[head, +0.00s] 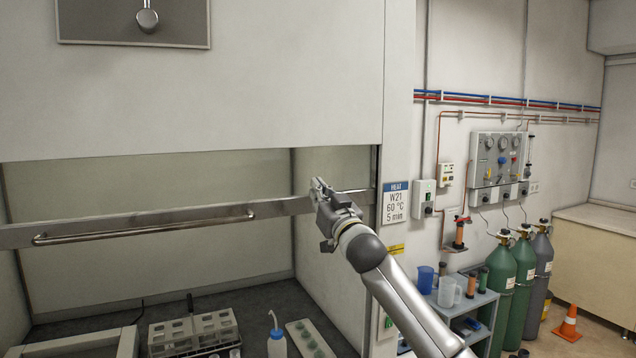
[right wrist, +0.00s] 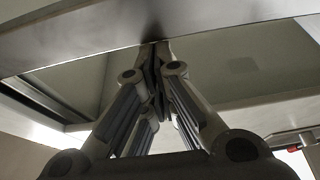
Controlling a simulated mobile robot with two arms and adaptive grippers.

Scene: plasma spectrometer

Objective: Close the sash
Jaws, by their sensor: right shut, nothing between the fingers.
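The fume hood's sash shows in the head view by its grey metal bottom rail (head: 120,229), with a long bar handle (head: 150,228) on its front. The rail crosses the hood opening at mid-height, and an open gap shows below it. My right gripper (head: 319,187) is shut and empty, in front of the rail's right part. In the right wrist view its closed fingertips (right wrist: 155,46) are up against or very close to the rail (right wrist: 90,36); contact cannot be told for certain. My left gripper is out of view.
Inside the hood are a tube rack (head: 194,330), a wash bottle (head: 277,341) and a white tray (head: 310,340). A label (head: 396,203) is on the hood's right post. To the right are a small shelf cart (head: 470,303), gas cylinders (head: 522,270) and an orange cone (head: 569,322).

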